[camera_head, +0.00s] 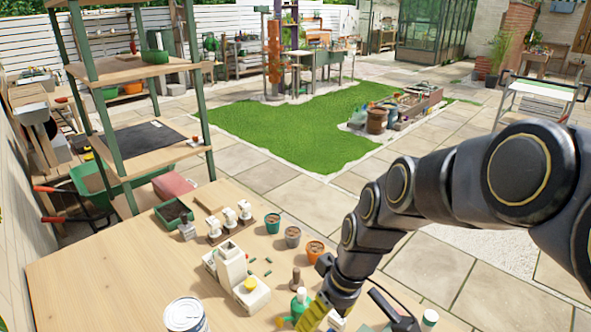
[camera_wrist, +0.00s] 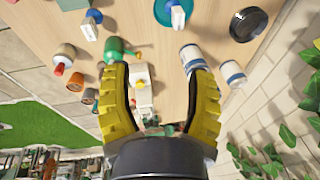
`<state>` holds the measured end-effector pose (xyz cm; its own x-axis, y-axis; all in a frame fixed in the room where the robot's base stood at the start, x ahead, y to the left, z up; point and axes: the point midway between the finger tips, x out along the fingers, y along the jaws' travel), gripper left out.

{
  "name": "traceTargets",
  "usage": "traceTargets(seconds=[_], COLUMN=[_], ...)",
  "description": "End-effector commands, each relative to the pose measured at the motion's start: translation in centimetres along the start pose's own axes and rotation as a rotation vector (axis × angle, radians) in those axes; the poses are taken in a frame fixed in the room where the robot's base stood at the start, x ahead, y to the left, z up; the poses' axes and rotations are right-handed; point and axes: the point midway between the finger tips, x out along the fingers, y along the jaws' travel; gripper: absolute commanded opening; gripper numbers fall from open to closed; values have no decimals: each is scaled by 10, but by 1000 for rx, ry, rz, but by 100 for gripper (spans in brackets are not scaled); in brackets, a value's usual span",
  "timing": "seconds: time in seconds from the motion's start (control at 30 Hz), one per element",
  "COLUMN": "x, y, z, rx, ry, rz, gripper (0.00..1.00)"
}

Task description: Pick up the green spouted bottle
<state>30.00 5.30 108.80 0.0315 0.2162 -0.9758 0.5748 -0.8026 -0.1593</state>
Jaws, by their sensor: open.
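The green spouted bottle (camera_head: 298,306) stands on the wooden table near the front edge of the head view, partly cut off by my arm. In the wrist view the green bottle (camera_wrist: 115,47) is at the upper left, with its spout pointing right. My gripper (camera_wrist: 156,72) has its yellow fingers spread wide. The left fingertip is close beside the bottle's lower edge in the picture; I cannot tell whether they touch. The bottle is not between the fingers. In the head view, my gripper (camera_head: 312,317) is beside the bottle, mostly hidden by my wrist.
A white block with a yellow part (camera_wrist: 142,80) shows between the fingers. White cans (camera_wrist: 194,60) are near the right fingertip. Small pots (camera_head: 314,249) and a white block structure (camera_head: 232,266) stand further back. A can (camera_head: 185,314) is at the front left. The table's left side is clear.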

Motion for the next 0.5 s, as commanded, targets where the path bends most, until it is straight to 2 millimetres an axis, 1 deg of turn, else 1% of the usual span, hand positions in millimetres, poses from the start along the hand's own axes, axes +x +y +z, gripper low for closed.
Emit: traceTargets(seconds=[0.03,0.1,0.2,0.3,0.4,0.5], x=[15,32,58,81,98,107], y=[10,27,52,76,94,105], z=[-18,-44,-72,-92,-103,-108], rx=[-51,-126,-214,-279,-321,-347], ry=[22,73,132,173,198,211], rz=[-17,-17,-3,24,51,72], gripper=[56,56,56,56,56,56])
